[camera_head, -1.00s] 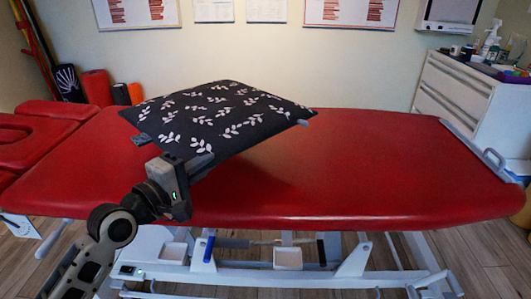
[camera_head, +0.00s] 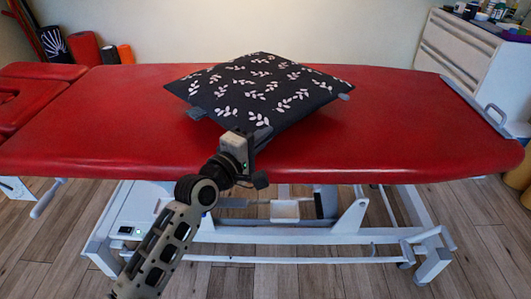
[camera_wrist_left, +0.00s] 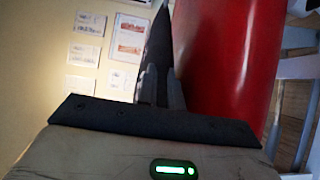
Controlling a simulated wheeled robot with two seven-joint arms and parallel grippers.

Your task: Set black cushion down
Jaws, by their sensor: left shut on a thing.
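The black cushion (camera_head: 262,88) with white leaf sprigs is over the middle of the red treatment table (camera_head: 420,135). My left gripper (camera_head: 262,134) is shut on the cushion's near edge. The cushion looks nearly flat and slightly tilted; I cannot tell whether its underside touches the table. In the left wrist view the cushion (camera_wrist_left: 160,45) shows edge-on as a dark thin shape between the fingers, with the red table (camera_wrist_left: 225,60) to its right. My right gripper is not in view.
A white drawer cabinet (camera_head: 475,60) with bottles on top stands at the back right. A red headrest section (camera_head: 35,90) is at the left. Dark and red rolls (camera_head: 84,48) stand behind it. The table top around the cushion is bare.

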